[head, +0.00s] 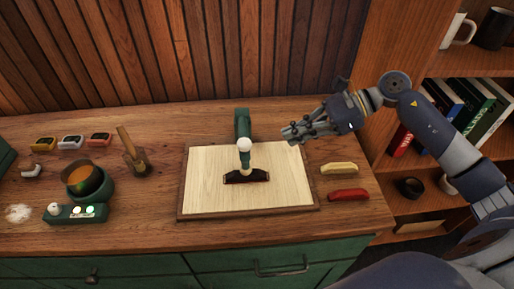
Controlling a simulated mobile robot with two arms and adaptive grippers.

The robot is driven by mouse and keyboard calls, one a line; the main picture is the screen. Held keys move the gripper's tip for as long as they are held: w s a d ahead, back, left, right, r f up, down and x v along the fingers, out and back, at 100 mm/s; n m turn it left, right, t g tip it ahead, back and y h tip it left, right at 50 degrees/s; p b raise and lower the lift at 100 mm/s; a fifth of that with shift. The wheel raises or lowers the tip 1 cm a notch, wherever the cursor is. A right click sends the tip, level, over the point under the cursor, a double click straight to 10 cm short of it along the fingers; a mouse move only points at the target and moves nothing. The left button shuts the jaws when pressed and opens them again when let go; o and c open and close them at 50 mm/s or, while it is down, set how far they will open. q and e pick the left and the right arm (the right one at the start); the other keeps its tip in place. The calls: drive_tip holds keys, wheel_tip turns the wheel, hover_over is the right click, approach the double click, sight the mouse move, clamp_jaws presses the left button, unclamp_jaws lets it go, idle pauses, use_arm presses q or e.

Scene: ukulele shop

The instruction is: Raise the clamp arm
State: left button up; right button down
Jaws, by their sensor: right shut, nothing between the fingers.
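The clamp arm (242,124) is a green lever with a pale round knob (244,145) on it. It stands at the back middle of a pale wooden board (205,185) with a dark frame. Below the knob, a dark wide pad (246,177) is close to or on the board; I cannot tell which. My right gripper (290,133) is shut and empty. It is above the board's back right part, to the right of the clamp and apart from it. My left gripper is not in view.
A yellow piece (339,168) and a red piece (348,195) lie right of the board. On the left are a green pot (102,186), a switch box (75,214), a brush-like tool (135,160) and several small devices. A bookshelf (440,205) stands at the right.

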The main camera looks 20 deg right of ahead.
drive_tip(key=shift+s+a, duration=0.1)
drive_tip(key=shift+s, duration=0.05)
drive_tip(key=p+x, duration=0.3)
drive_tip(key=x, duration=0.6)
drive_tip(key=shift+r+p, duration=0.1)
drive_tip(key=shift+p, duration=0.3)
drive_tip(key=shift+w+a+f, duration=0.25)
drive_tip(key=shift+a+f, duration=0.1)
drive_tip(key=shift+a, duration=0.1)
